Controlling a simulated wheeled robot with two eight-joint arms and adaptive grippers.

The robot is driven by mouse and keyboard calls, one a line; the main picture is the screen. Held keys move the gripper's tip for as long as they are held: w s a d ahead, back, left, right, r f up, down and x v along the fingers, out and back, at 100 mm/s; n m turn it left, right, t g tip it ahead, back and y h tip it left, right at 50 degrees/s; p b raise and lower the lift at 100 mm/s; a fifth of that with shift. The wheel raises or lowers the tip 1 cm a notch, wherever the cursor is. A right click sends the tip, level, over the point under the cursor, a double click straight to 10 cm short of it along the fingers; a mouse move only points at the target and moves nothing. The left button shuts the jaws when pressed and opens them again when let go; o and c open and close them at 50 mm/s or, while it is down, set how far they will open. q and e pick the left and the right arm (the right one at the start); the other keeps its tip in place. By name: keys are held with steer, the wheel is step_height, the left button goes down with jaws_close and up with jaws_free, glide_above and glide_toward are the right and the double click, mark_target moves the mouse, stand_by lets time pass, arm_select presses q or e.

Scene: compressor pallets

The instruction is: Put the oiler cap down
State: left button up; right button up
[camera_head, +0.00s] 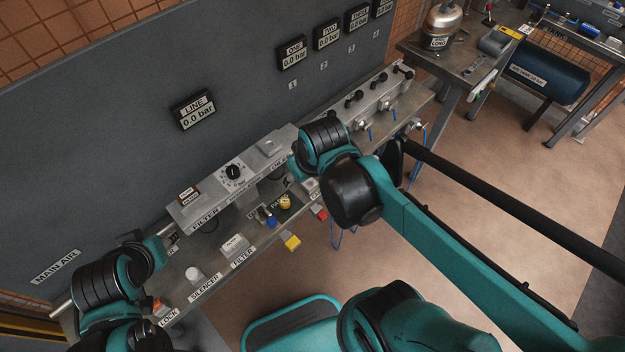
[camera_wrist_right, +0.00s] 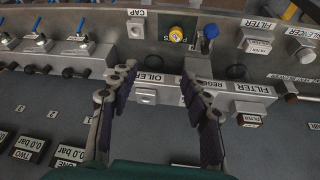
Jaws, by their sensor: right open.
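My right gripper (camera_wrist_right: 157,76) is open, with its two dark-padded fingers spread over the bench and nothing between them. A yellow round knob-like piece (camera_wrist_right: 176,34) sits on a dark pad beyond the fingertips, apart from them; it also shows in the head view (camera_head: 285,202). I cannot tell for sure that it is the oiler cap. The CAP label (camera_wrist_right: 137,13) lies to its left, beside a small grey block (camera_wrist_right: 135,29). The OILER block (camera_wrist_right: 146,96) shows between the fingers. In the head view my right wrist hides its gripper. My left arm is at lower left, its fingers not visible.
A blue piece (camera_wrist_right: 210,32) stands close beside the yellow one. The grey panel (camera_head: 235,170) with a FILTER block and dial runs behind. A silencer (camera_head: 194,273) and filter tag (camera_head: 235,245) occupy the bench's left part.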

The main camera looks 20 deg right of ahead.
steer(key=s+t, duration=0.1)
steer(key=s+d+r+m, duration=0.1)
steer(key=s+m+t, duration=0.1)
steer(key=shift+s+d+r+t, duration=0.15)
steer(key=shift+s+d+t, duration=0.1)
steer(key=shift+s+t, duration=0.05)
steer(key=shift+f+b, duration=0.95)
steer(key=shift+f, duration=0.05)
